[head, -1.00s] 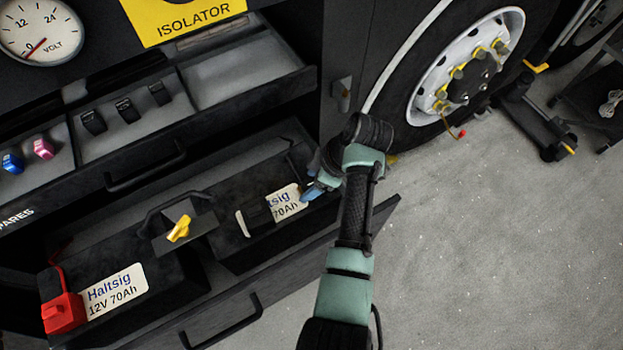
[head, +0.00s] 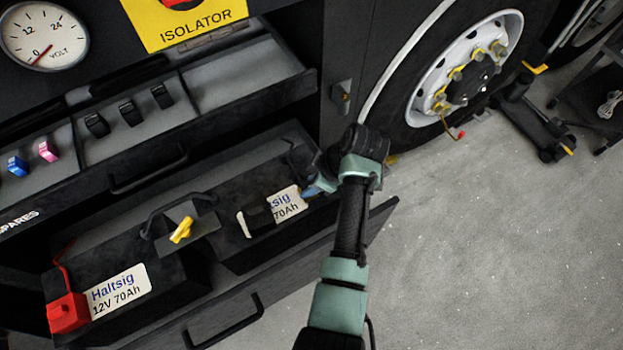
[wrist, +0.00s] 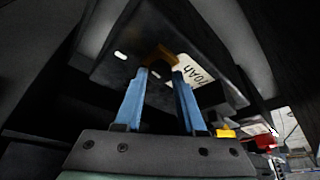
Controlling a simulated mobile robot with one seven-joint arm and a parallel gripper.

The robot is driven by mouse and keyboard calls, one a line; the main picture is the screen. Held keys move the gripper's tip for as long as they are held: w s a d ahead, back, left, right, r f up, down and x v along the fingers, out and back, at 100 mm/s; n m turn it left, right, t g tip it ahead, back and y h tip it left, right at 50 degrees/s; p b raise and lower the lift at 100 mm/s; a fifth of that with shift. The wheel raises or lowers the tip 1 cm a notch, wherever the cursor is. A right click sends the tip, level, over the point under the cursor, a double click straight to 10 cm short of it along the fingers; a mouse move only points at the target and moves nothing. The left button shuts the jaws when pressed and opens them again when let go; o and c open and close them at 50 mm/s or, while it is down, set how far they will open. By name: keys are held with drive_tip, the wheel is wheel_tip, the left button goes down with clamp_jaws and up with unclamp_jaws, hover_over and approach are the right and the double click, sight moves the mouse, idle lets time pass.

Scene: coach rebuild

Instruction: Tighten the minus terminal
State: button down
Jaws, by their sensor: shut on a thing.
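My gripper (wrist: 160,72) has blue fingers and is shut on a small brownish, brass-coloured piece (wrist: 158,57) on the battery's dark top in the wrist view. It appears to be the minus terminal, but its shape is dark and partly hidden by the fingertips. In the head view my gripper (head: 317,187) is at the right end of the right battery (head: 238,252), beside its white label (head: 288,204); my wrist hides the terminal there. The left battery (head: 165,275) has a red terminal cover (head: 67,313) at its left end.
A yellow wing knob (head: 181,230) sits on a dark plate between the batteries. The open battery drawer has a front handle (head: 228,322). A spares drawer (head: 135,130) overhangs behind.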

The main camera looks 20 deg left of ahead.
drive_tip(key=m+t+p, duration=0.1)
drive_tip(key=m, duration=0.1)
drive_tip(key=m+p, duration=0.2)
drive_tip(key=shift+s+r+t+h, duration=0.2)
drive_tip(key=shift+t+h, duration=0.1)
drive_tip(key=shift+t, duration=0.1)
drive_tip(key=m+p, duration=0.1)
drive_tip(key=m, duration=0.1)
drive_tip(key=m+t+p, duration=0.1)
drive_tip(key=m+p, duration=0.1)
drive_tip(key=shift+s+a+m+h, duration=0.15)
drive_tip(key=shift+m+h, duration=0.25)
drive_tip(key=m+t+h+p, duration=0.1)
drive_tip(key=m, duration=0.2)
drive_tip(key=shift+a+f+m+p, duration=0.1)
drive_tip(key=shift+m+p, duration=0.2)
drive_tip(key=shift+a+m+t+h, duration=0.1)
drive_tip(key=shift+m+t+h, duration=0.5)
drive_tip(key=shift+m, duration=1.3)
drive_tip(key=shift+h+p, duration=0.3)
drive_tip(key=shift+f, duration=0.1)
drive_tip(key=c, duration=0.5)
unclamp_jaws()
drive_tip(key=shift+g, duration=0.3)
drive_tip(key=shift+s, duration=0.1)
drive_tip(key=v, duration=1.3)
drive_tip(key=shift+p, duration=0.4)
